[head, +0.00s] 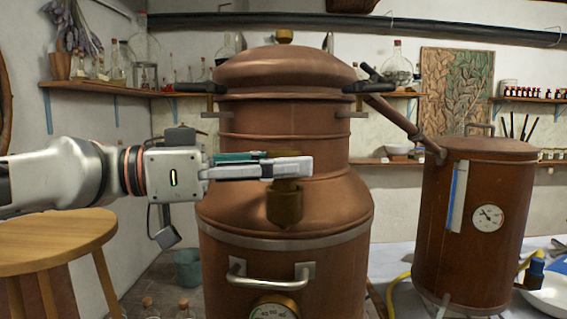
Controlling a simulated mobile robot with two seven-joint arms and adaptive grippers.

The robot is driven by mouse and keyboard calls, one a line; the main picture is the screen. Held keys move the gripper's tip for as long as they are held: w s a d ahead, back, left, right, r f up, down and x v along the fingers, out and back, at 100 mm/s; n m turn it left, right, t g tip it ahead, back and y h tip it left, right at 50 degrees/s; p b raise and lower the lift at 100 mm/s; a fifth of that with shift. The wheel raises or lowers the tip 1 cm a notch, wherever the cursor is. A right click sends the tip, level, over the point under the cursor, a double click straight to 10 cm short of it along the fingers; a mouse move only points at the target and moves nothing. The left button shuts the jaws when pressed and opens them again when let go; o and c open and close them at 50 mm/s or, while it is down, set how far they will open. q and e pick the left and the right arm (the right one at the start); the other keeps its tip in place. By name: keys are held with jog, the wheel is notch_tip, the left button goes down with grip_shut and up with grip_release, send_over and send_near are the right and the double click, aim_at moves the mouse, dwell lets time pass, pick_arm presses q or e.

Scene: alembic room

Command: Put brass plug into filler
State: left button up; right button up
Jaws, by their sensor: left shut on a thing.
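My left gripper (295,168) reaches in from the left, level, in front of the copper still (283,122). It is shut on the brass plug (285,186), which shows as a brass piece just below the fingers, with a bit above them. Directly under the plug is the darker brass filler (285,210), at the front of the still's sloping shoulder. The plug and filler line up in this view and appear to meet. The fingers hide part of the plug, and I cannot tell whether it sits inside the filler or just above it. My right gripper is not in view.
The still has black clamps (366,88) and a front handle (270,278). A pipe joins it to a smaller copper vessel (475,225) with a dial at right. A round wooden stool (55,240) stands at lower left, below my arm. Shelves of glassware line the walls.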

pick_arm(q)
jog(key=shift+f+p, duration=0.45)
jog(key=shift+p, duration=0.3)
dwell(1.4)
jog(key=shift+f, duration=0.25)
dwell(0.8)
jog(key=o, duration=1.3)
jog(key=shift+c, duration=0.2)
jog(key=shift+a, duration=0.1)
